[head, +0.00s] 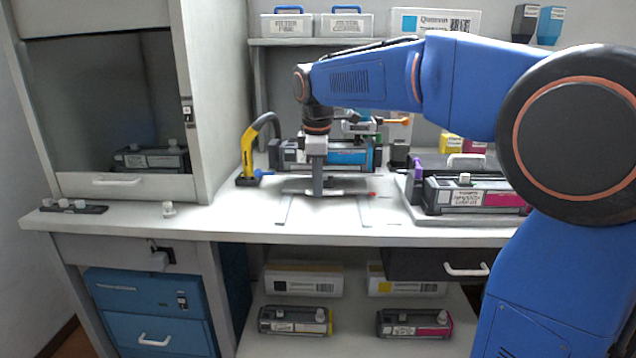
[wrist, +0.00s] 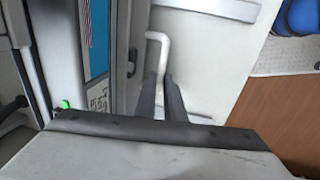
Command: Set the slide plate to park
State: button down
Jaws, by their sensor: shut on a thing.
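The slide plate (head: 345,190) appears as a flat grey piece on the worktop, in front of the cartridge with the cyan label (head: 347,157). My gripper (head: 317,192) points down at it in the head view and hides part of it. In the wrist view, my gripper's two dark fingers (wrist: 165,98) are shut on a pale bent handle (wrist: 158,42), whose top end shows beyond them. The cyan-labelled cartridge (wrist: 96,40) stands left of the fingers there. I cannot read any park mark.
A yellow and black curved lever (head: 249,152) stands left of the cyan-labelled cartridge. A magenta-labelled cartridge (head: 470,196) rests in a tray at right. The worktop front (head: 330,230) is mostly clear.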

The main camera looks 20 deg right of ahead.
jog(key=s+a, duration=0.1)
jog(key=s, duration=0.3)
jog(key=s+a, duration=0.1)
jog(key=s, duration=0.3)
jog(key=s+a, duration=0.2)
jog(key=s, duration=0.2)
jog(key=shift+s+a, duration=0.1)
jog(key=shift+s, duration=0.25)
jog(key=c, duration=1.8)
grip_release()
jog(key=shift+s, duration=0.15)
jog(key=shift+c, duration=0.2)
jog(key=shift+r, duration=0.15)
notch_tip(320, 180, up, 17)
jog(key=s+a, duration=0.1)
jog(key=s, duration=0.2)
